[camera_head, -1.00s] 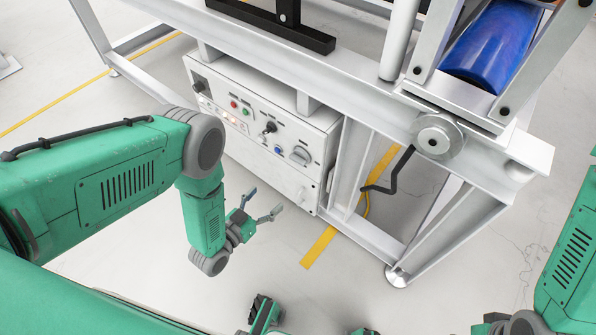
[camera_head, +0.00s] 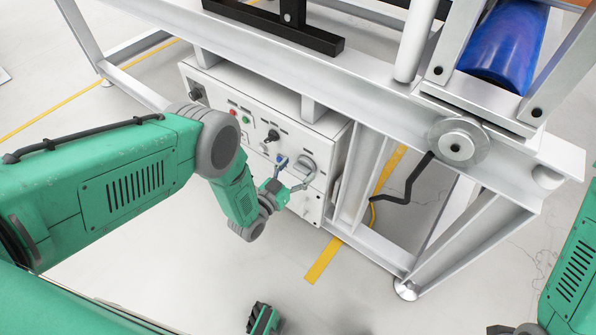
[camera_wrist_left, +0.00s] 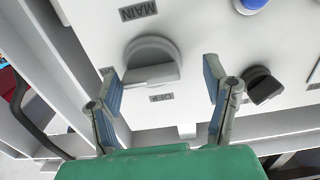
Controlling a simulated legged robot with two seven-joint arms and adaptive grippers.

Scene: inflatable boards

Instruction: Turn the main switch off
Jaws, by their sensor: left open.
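The main switch (camera_head: 304,166) is a grey rotary knob near the right end of the white control box (camera_head: 318,135). In the left wrist view the main switch (camera_wrist_left: 152,58) shows large, under a plate reading MAIN, with an OFF label beside it; the labels appear upside down. My left gripper (camera_head: 291,173) is in front of the panel, close to the knob. In the left wrist view its two fingers (camera_wrist_left: 161,74) are spread apart, with the knob ahead, between them and nearer the left finger. I cannot tell whether a finger touches it. My right gripper is out of view.
Red (camera_head: 233,112) and green (camera_head: 245,119) buttons and a black selector switch (camera_head: 271,137) are left of the main switch. A black knob (camera_wrist_left: 262,86) is beside the right finger in the wrist view. Frame beams and a black crank handle (camera_head: 412,180) stand to the right.

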